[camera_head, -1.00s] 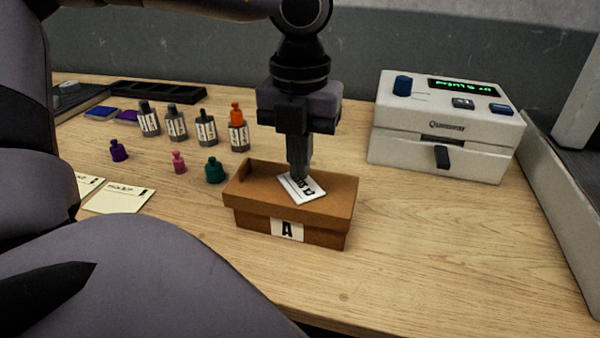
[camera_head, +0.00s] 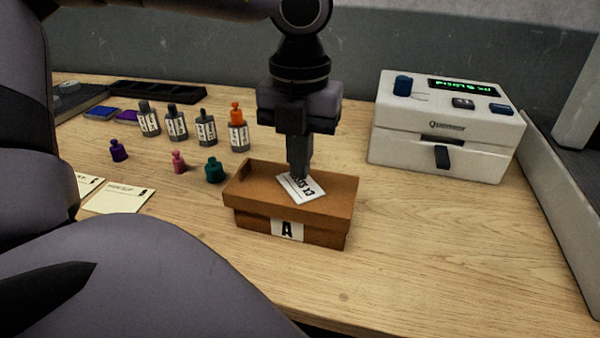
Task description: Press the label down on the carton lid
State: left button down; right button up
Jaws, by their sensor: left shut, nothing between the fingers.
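A brown carton (camera_head: 255,222) with a lid (camera_head: 335,199) stands on the wooden table, with a white tag marked A on its front. A white label (camera_head: 303,192) with dark print lies at an angle on the lid, around its middle. My left gripper (camera_head: 300,176) points straight down over the label with its fingers shut and empty. The fingertips are at the label's upper part and hide some of it; they appear to touch it. My right gripper is not in view.
A white device (camera_head: 440,150) with a green display stands at the right. Several labelled bottles (camera_head: 206,128) and small coloured stoppers (camera_head: 214,170) stand left of the carton. Pale paper slips (camera_head: 117,200) lie at the left. The table front right is clear.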

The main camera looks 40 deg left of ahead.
pick_arm(q)
jog(key=shift+f, duration=0.1)
dwell(0.5)
jog(key=shift+f+b, duration=0.35)
jog(key=shift+b, duration=0.1)
jog(key=shift+f+b, duration=0.4)
jog(key=shift+b, duration=0.05)
dwell(1.0)
dwell(0.5)
